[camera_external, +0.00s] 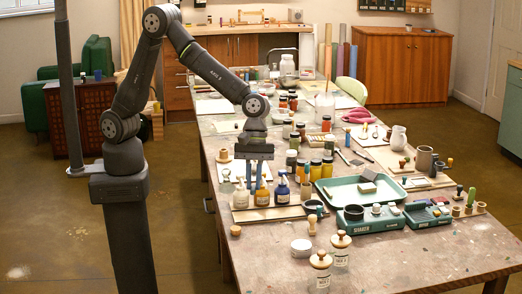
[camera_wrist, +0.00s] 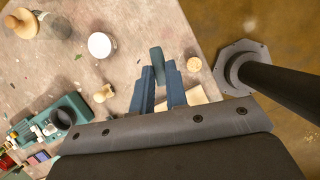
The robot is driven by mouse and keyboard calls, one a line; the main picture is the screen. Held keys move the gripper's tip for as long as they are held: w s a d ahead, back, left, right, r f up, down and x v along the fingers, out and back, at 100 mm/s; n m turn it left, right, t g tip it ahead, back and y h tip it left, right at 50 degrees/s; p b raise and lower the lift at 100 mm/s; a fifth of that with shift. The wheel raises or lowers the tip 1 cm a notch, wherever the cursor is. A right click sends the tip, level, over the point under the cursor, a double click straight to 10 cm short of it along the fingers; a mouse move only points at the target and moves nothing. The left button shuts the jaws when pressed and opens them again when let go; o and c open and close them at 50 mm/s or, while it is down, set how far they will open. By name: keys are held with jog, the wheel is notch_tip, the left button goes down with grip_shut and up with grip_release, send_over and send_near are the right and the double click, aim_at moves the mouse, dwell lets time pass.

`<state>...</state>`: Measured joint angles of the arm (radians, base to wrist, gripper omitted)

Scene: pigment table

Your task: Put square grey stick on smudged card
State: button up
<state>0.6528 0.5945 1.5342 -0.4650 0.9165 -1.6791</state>
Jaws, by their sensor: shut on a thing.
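My gripper (camera_external: 256,188) points down above the near left part of the table. In the wrist view its two blue fingers (camera_wrist: 160,85) are shut on a dark grey-green stick (camera_wrist: 157,60), whose end sticks out past the fingertips. I take this for the grey stick; its square section cannot be made out. In the outside view it is hard to tell from the fingers. A pale card (camera_external: 230,165) lies left of and behind my gripper, partly hidden by it, with small items on it. I cannot tell whether it is the smudged card.
Pump bottles (camera_external: 282,190) stand on a wooden board under and right of my gripper. Several jars stand behind. A green tray (camera_external: 335,195) and a scale (camera_external: 362,221) lie right. A wooden peg (camera_wrist: 103,93), white lid (camera_wrist: 100,45) and lidded jar (camera_wrist: 20,25) stand nearer the front.

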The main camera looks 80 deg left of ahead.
jog(key=w+a+m+g+y, duration=0.25)
jog(key=w+a+m, duration=0.65)
jog(key=w+a, duration=0.9)
jog(key=w+a+m+y, duration=0.2)
jog(key=a+m, duration=0.4)
jog(key=a, duration=0.9)
jog(key=w+a+m+y, duration=0.25)
jog(key=a+m, duration=0.35)
jog(key=a, duration=0.9)
jog(key=m+t+y, duration=0.2)
jog(key=m+t, duration=0.3)
jog(key=m, duration=0.9)
send_over(229, 127)
jog(key=d, duration=0.2)
jog(key=shift+g, duration=0.25)
jog(key=f, duration=1.1)
jog(key=shift+a+f, duration=0.2)
jog(key=shift+f, duration=0.15)
jog(key=shift+a+f, duration=0.25)
jog(key=shift+f, duration=1.85)
jog(key=shift+f, duration=0.1)
